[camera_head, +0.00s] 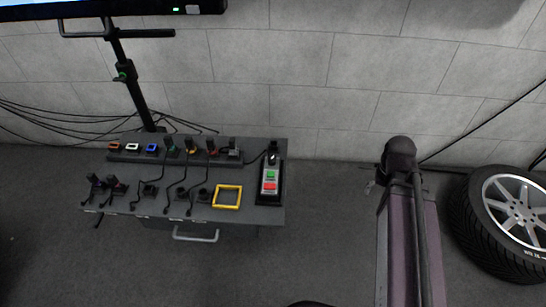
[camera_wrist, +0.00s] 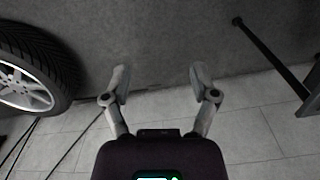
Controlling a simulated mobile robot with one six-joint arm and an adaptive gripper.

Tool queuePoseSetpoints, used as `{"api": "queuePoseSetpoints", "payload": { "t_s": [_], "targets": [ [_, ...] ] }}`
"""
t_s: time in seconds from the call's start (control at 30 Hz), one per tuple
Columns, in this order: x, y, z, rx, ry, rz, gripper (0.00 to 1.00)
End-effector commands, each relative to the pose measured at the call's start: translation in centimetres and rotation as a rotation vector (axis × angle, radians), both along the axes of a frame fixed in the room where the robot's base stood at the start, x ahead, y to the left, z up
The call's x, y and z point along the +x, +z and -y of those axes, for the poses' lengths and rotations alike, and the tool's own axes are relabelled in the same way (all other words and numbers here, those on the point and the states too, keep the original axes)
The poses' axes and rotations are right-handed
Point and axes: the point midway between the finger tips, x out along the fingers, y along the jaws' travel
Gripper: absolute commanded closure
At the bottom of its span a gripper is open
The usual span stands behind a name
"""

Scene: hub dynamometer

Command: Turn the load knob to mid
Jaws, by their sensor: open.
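The box stands at the right end of the dark console. The knob is too small to read its setting. My gripper (camera_wrist: 160,78) shows in the wrist view with its two fingers apart and nothing between them. It faces the wall and floor, away from the console. The head view does not clearly show the fingers.
The console (camera_head: 255,147) carries several plugs with cables, coloured sockets and a yellow square frame (camera_head: 227,197). A monitor (camera_head: 100,10) hangs above on a black post.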

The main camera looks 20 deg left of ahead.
Motion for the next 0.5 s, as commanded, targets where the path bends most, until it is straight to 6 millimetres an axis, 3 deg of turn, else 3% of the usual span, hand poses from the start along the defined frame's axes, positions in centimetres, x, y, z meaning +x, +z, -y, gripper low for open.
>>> {"api": "queuePoseSetpoints", "payload": {
  "t_s": [0.27, 0.5],
  "targets": [
    [3.2, 3.5, -7.4, -0.005, 0.041, -0.001, 0.24],
    [5.1, 6.5, -15.3, -0.010, 0.086, -0.001, 0.24]
  ]
}}
